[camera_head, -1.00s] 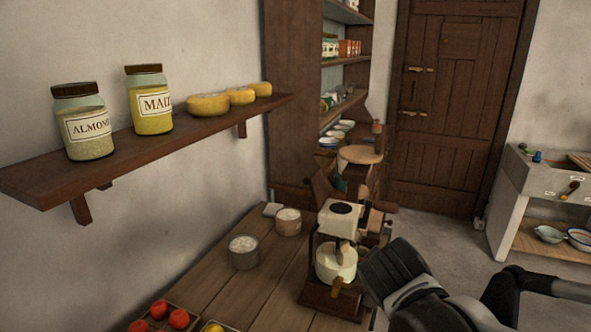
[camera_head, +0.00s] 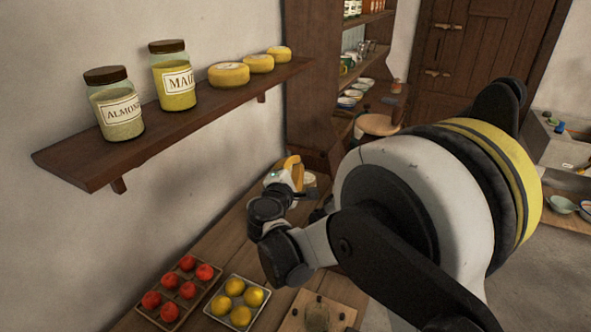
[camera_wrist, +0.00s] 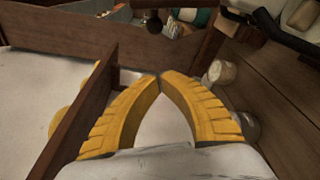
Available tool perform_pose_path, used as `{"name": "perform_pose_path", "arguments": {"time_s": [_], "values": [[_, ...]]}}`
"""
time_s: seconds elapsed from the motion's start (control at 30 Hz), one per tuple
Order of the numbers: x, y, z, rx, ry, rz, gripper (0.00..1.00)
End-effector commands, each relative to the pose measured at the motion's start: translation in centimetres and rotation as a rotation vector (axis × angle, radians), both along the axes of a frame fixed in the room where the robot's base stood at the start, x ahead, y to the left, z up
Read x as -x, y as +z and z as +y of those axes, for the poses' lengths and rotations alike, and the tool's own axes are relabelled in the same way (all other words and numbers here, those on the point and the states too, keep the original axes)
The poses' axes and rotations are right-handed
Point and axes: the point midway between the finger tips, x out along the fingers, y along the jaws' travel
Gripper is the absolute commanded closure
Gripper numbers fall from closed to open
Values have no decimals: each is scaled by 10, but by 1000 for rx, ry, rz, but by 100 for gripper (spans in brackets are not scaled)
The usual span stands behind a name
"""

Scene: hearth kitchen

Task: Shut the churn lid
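The churn is hidden behind my arm in the head view, so its lid cannot be seen there. In the wrist view, a dark bar and a pale part (camera_wrist: 300,14) at the top right edge may belong to it, but I cannot tell. My gripper (camera_head: 292,161) is over the back of the wooden table, near the wall shelf. In the wrist view the yellow fingers of my gripper (camera_wrist: 161,76) meet at their tips, with nothing held between them.
The wall shelf (camera_head: 160,132) holds jars and cheeses; its board (camera_wrist: 85,115) stands close left of my fingers. Pale-topped tins (camera_wrist: 221,73) stand on the table (camera_wrist: 285,110) to their right. A tomato crate (camera_head: 150,318) and a lemon tray (camera_head: 262,309) lie at the front.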

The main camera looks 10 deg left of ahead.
Motion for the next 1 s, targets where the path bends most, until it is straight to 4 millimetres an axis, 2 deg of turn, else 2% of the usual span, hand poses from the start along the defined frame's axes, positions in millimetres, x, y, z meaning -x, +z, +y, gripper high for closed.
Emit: {"name": "perform_pose_path", "arguments": {"time_s": [0.1,0.23,0.3,0.5,1.0], "values": [[-27,-4,-5,-2,-3,1,100],[-53,-6,-9,-2,-3,1,100],[-44,1,-19,-2,-1,1,100],[-35,10,-36,-1,-1,0,100],[-32,13,-40,-5,0,-1,100]]}}
